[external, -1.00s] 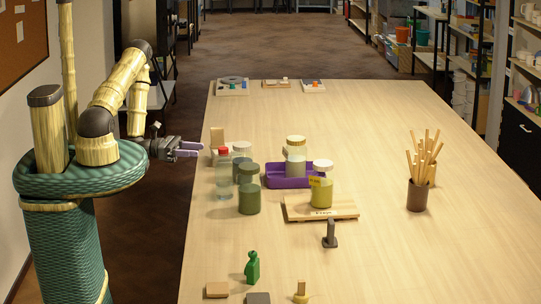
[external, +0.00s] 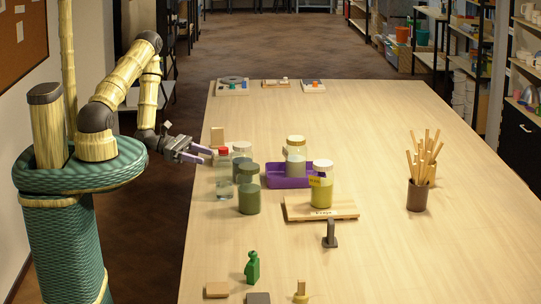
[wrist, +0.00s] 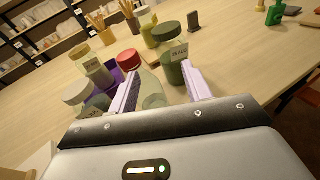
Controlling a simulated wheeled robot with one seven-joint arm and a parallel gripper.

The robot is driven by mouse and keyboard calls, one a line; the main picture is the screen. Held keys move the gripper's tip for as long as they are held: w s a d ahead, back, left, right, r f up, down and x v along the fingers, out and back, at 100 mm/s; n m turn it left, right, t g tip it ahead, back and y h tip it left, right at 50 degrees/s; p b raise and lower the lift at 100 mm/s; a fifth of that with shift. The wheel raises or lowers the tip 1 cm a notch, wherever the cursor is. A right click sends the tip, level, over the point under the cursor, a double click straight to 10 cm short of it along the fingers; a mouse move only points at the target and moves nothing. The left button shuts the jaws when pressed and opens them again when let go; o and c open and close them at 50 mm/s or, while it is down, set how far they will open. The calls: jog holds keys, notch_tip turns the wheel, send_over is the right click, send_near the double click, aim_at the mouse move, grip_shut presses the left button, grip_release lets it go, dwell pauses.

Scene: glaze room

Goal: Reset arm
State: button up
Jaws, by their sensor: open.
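My gripper (external: 201,154) is at the left edge of the table (external: 400,261), level with the group of jars. Its lilac fingers are apart. In the external view the fingertips reach close to the red-capped clear bottle (external: 223,176); I cannot tell whether they touch it. In the wrist view the two fingers (wrist: 160,85) are spread, with the bottle's red cap (wrist: 128,59) beyond the left finger. A dark green labelled jar (wrist: 172,63) stands past the right finger. No object shows held by the fingers.
A purple tray (external: 276,182) holds a jar (external: 296,160). A yellow-green jar (external: 321,190) stands on a wooden board (external: 344,207). A brown cup of sticks (external: 417,195) is at right. The table's right front is clear.

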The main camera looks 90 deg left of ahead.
jog(key=w+d+f+m+g+y, duration=0.25)
jog(key=w+m+g, duration=0.4)
jog(key=m, duration=0.75)
jog(key=s+d+r+m+g+y+b, duration=0.2)
jog(key=s+d+r+m+g, duration=0.4)
jog(key=d+r+m, duration=0.6)
jog(key=s+d+m+y, duration=0.1)
jog(key=m, duration=0.3)
jog(key=shift+s+d+r+m+b, duration=0.2)
jog(key=shift+r+m+b, duration=0.1)
jog(key=shift+r+b, duration=0.1)
jog(key=shift+y, duration=0.25)
